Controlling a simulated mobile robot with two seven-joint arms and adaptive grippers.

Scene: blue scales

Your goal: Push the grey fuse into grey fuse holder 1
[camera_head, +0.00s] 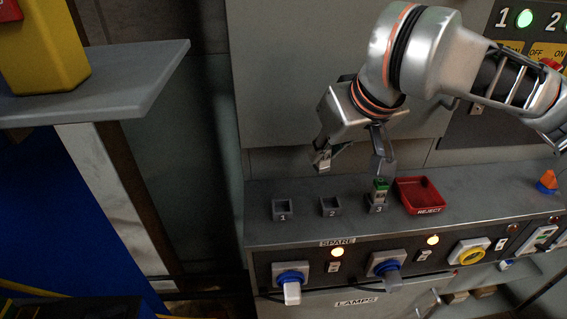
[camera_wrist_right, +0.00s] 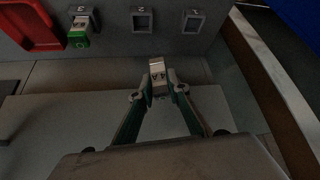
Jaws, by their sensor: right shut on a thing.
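My right gripper (camera_head: 326,152) is shut on the grey fuse (camera_wrist_right: 157,72), a small block with dark lettering on its face. The fuse (camera_head: 322,161) is held above the console, clear of the holders. Grey fuse holder 1 (camera_head: 283,209) is an empty square socket to the lower left of the gripper. It also shows in the right wrist view (camera_wrist_right: 193,22), up and to the right of the fuse. Holder 2 (camera_head: 330,207) is empty, below the gripper. Holder 3 (camera_head: 377,208) has a green fuse (camera_head: 381,186) in it. My left gripper is not in view.
A red reject tray (camera_head: 421,194) stands right of holder 3. The console front has blue knobs (camera_head: 290,274) and lit lamps (camera_head: 337,253). A grey shelf (camera_head: 130,98) with a yellow object (camera_head: 45,50) is at the left. The console top around holder 1 is clear.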

